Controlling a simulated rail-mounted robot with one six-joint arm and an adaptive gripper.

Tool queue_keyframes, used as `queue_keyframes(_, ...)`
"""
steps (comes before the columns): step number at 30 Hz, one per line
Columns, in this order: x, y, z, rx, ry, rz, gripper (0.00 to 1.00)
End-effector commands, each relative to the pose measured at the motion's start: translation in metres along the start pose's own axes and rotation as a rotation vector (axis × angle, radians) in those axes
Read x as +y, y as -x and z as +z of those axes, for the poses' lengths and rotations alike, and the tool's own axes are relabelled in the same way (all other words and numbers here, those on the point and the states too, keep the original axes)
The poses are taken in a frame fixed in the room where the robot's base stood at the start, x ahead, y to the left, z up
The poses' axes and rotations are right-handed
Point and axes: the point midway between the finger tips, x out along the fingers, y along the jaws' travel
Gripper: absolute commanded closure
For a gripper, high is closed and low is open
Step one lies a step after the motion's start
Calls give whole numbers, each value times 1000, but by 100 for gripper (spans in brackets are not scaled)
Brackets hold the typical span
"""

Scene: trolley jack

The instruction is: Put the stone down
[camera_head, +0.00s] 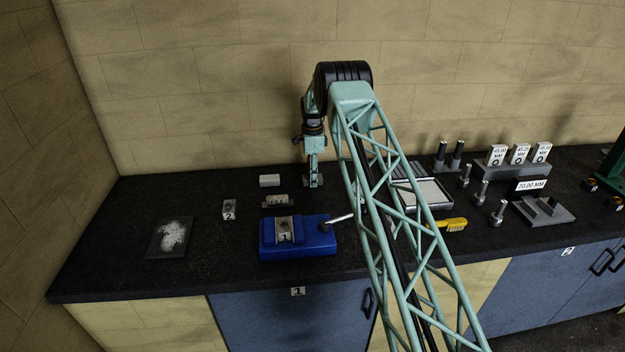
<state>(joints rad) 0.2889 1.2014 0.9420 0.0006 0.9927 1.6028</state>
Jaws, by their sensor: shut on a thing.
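My gripper (313,181) points straight down at the back of the black bench, left of my lattice arm. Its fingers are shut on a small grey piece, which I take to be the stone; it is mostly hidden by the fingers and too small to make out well. The fingertips are low, close to the bench top; I cannot tell whether the stone touches it. A pale block (270,180) lies just left of my gripper, apart from it.
A blue vise (310,246) holding a block marked 1 stands in front of my gripper. Blocks marked 2 (229,209) and 3 (277,200) and a dark plate with white powder (168,238) lie left. A tray (427,194), yellow brush (447,225) and gauge blocks (519,154) are right.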

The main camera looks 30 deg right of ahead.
Motion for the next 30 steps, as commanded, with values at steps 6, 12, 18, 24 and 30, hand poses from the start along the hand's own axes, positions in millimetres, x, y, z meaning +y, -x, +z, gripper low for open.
queue_keyframes(6, 4, -12, 0, 0, 0, 8, 65)
queue_keyframes(12, 4, -12, 0, 0, 0, 9, 58)
queue_keyframes(18, 4, -11, 0, 0, 0, 9, 58)
queue_keyframes(24, 4, -10, 0, 0, 0, 8, 58)
queue_keyframes(30, 3, -6, 0, 0, 0, 7, 58)
